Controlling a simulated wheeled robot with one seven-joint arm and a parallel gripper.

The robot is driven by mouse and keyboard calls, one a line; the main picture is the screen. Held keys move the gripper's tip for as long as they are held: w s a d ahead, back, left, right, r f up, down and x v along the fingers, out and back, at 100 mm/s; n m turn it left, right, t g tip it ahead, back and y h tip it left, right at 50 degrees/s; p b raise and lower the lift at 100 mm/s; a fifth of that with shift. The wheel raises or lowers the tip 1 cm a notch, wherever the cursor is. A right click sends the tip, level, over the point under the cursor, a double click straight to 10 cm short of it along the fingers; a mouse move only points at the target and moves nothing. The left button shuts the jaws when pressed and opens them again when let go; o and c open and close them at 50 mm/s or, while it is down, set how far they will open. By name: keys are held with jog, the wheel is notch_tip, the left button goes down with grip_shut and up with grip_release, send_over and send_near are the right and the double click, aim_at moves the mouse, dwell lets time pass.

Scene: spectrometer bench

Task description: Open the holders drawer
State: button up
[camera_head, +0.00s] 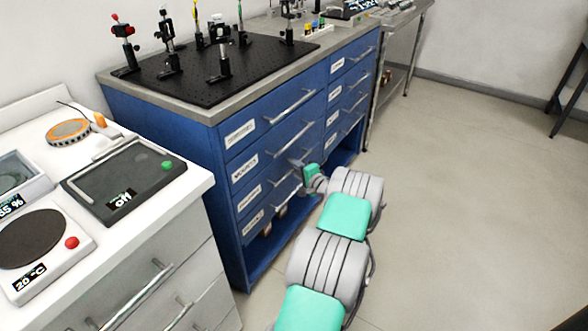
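The blue cabinet (217,150) has two columns of drawers with white labels and bar handles. The labels are too small to read surely, so I cannot tell which is the holders drawer. The drawer fronts look flush and closed. My gripper (297,164) is at the right part of the left column, around the height of the second and third drawers, close to the third drawer's handle (283,174). Its fingers are small and partly hidden by my own wrist. I cannot tell whether they are open, shut or touching the handle.
A black breadboard (190,88) with several optical mounts covers the cabinet top. A white bench (187,195) with a hotplate (32,233) and a balance-like device (125,180) stands at the left. The floor (460,200) at the right is clear.

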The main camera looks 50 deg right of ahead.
grip_shut()
dwell(0.3)
dwell(1.2)
